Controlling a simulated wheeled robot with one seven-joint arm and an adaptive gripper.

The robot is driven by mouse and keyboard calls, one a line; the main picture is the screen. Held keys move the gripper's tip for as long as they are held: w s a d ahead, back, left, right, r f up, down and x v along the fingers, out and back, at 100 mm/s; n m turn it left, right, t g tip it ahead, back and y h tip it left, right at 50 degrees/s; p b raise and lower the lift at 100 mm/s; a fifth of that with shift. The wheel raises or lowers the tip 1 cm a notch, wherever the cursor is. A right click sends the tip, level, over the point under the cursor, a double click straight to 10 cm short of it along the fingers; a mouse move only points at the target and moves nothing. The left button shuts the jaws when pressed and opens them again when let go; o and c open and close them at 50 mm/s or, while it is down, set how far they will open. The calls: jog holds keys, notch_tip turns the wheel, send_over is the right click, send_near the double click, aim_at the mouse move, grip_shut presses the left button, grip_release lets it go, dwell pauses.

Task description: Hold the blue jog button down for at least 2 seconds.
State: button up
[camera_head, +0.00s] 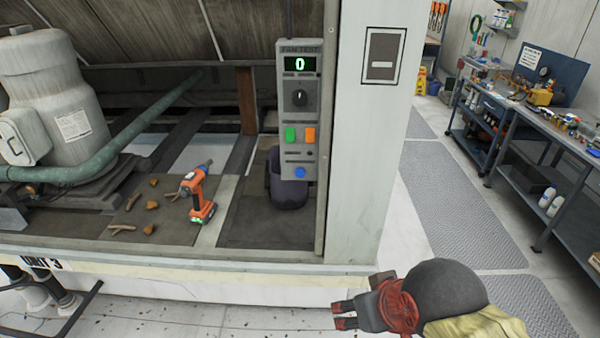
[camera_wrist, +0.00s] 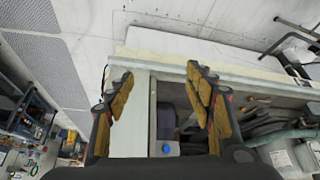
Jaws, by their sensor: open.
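The blue jog button (camera_head: 300,172) is the round button at the bottom of the grey FAN TEST panel (camera_head: 288,160), below a green button (camera_head: 291,134) and an orange button (camera_head: 310,135). The panel's display reads 0. In the wrist view the blue button (camera_wrist: 166,149) shows low in the middle, between the fingers and beyond them. My gripper (camera_head: 345,315) is low and to the right of the panel in the head view, apart from it. In the wrist view my gripper (camera_wrist: 160,85) has its two fingers spread and nothing between them.
A white post (camera_head: 365,150) stands right of the panel. An orange drill (camera_head: 197,195), wood bits and a dark bin (camera_head: 288,190) are on the unit's floor. A ledge (camera_head: 180,265) runs along the front. A workbench (camera_head: 560,160) is at right; the walkway between is clear.

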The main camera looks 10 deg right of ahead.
jog(key=shift+c, duration=0.8)
